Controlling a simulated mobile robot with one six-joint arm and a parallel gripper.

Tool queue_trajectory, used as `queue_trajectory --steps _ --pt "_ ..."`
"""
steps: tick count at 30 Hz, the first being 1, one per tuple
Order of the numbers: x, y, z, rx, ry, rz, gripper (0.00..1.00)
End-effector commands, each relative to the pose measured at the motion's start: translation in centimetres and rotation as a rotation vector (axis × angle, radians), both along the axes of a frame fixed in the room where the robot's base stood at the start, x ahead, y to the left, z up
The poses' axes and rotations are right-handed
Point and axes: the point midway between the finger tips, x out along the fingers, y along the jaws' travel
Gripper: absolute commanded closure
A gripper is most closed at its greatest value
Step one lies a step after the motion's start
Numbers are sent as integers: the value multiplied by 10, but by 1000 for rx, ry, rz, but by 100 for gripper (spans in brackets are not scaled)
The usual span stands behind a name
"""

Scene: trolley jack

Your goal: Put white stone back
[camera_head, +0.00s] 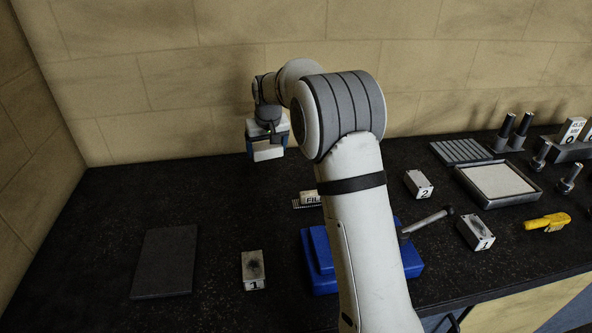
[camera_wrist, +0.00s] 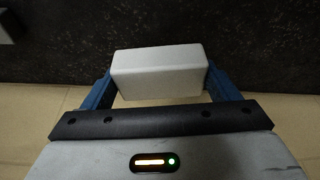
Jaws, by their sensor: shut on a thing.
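A plain white stone block (camera_wrist: 158,75) is held between the blue fingers of my gripper (camera_wrist: 155,92) in the wrist view. In the head view the white stone (camera_head: 268,152) hangs below my gripper (camera_head: 267,143), at the back of the dark bench near the wall. The fingers are shut on its two ends. It appears to be above the bench top; the exact height is hard to tell. My arm hides part of the bench's middle.
A dark flat plate (camera_head: 166,262) lies at left, beside a block marked 1 (camera_head: 253,270). A blue block (camera_head: 318,262) sits partly behind my arm. At right are a block marked 2 (camera_head: 418,185), another marked 1 (camera_head: 475,233), a framed tray (camera_head: 530,199) and a yellow tool (camera_head: 546,223). The back left is clear.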

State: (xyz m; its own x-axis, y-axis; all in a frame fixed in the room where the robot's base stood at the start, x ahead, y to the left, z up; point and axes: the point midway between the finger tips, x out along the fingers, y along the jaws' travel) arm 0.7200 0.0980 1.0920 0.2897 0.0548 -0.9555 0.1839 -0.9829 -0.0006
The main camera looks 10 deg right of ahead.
Motion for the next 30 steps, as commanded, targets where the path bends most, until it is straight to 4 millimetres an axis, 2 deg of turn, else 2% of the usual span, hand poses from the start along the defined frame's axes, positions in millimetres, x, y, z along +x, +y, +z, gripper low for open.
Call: queue_trajectory --steps 1,3,6,9,13,21,26,30 --pt "10 -22 1 -1 0 -42 37" --pt "19 -44 0 -1 0 -89 37" --pt "28 -68 -2 -2 0 -137 37" --pt "34 -84 -3 -1 -1 -169 37" --pt "36 -92 -13 -1 1 -184 37" --pt "36 -92 -59 -2 1 -186 37" --pt "36 -92 -71 -2 0 -185 37" --pt "36 -92 -89 -1 1 -184 37"
